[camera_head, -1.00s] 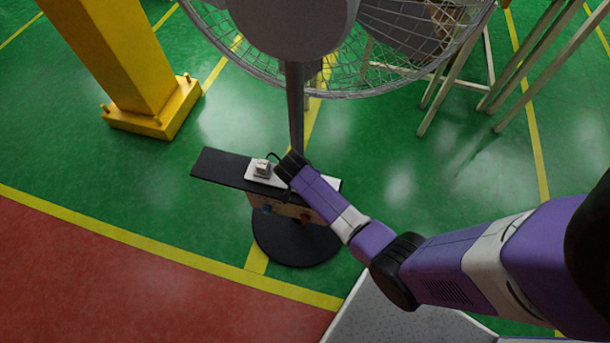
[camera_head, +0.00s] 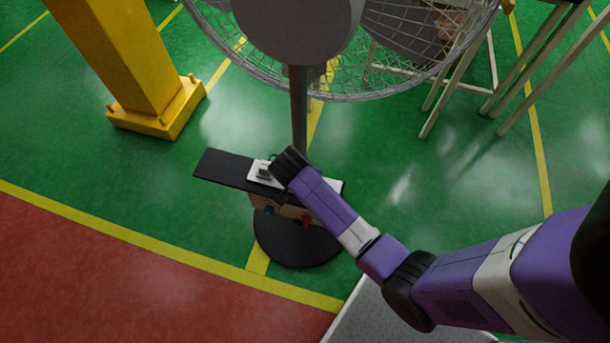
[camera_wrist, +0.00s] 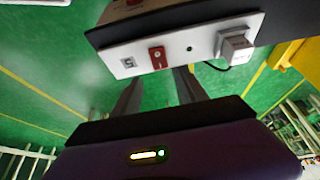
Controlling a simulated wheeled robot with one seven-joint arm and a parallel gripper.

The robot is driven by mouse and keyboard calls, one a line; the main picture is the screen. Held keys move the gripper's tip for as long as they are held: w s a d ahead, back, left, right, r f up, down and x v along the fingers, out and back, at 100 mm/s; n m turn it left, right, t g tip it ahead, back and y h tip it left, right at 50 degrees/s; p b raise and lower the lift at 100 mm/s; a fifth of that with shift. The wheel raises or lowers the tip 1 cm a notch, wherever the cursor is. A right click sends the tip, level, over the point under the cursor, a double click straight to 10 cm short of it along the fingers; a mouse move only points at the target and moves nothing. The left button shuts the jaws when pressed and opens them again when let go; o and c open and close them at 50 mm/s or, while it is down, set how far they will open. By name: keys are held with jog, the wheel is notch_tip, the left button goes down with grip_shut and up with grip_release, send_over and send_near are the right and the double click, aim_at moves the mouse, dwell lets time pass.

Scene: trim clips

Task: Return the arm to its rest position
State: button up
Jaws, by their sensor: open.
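My gripper (camera_wrist: 157,92) shows in the wrist view as two dark fingers set apart, with only green floor between them. A white panel (camera_wrist: 205,42) lies just beyond the fingertips, and I see no contact with it. On the panel are a red clip (camera_wrist: 158,57), a small grey square part (camera_wrist: 129,63) and a grey block (camera_wrist: 236,43) at its right end. In the head view my arm reaches in from the lower right, and its black wrist end (camera_head: 289,165) covers part of the panel (camera_head: 258,177). The fingers are hidden there.
The panel sits on a dark narrow shelf (camera_head: 222,168) in front of a large caged fan on a pole (camera_head: 299,105) with a round black base (camera_head: 285,246). A yellow column (camera_head: 135,70) stands at left. Pale metal legs (camera_head: 455,85) stand at right.

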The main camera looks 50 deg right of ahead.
jog(key=shift+w, duration=0.1)
dwell(0.5)
jog(key=w+r+n+t, duration=0.4)
jog(key=w+r+t, duration=0.1)
jog(key=w, duration=0.2)
jog(key=s+a+r+n+t, duration=0.2)
jog(key=a+r+n+t, duration=0.15)
jog(key=a+r, duration=0.25)
jog(key=s+a+r+n+t+y, duration=0.1)
jog(key=s+a+r+n, duration=0.1)
jog(key=s+r, duration=0.4)
jog(key=s+a+r+n+t+y, duration=0.2)
jog(key=s+a+r, duration=0.3)
jog(key=s, duration=0.8)
jog(key=s+a+r+n+t+y, duration=0.1)
jog(key=s+a+r+n, duration=0.1)
jog(key=s+a+r, duration=0.2)
jog(key=shift+s+a+r+y, duration=0.15)
jog(key=shift+s+r+y, duration=0.15)
jog(key=shift+s+r, duration=2.05)
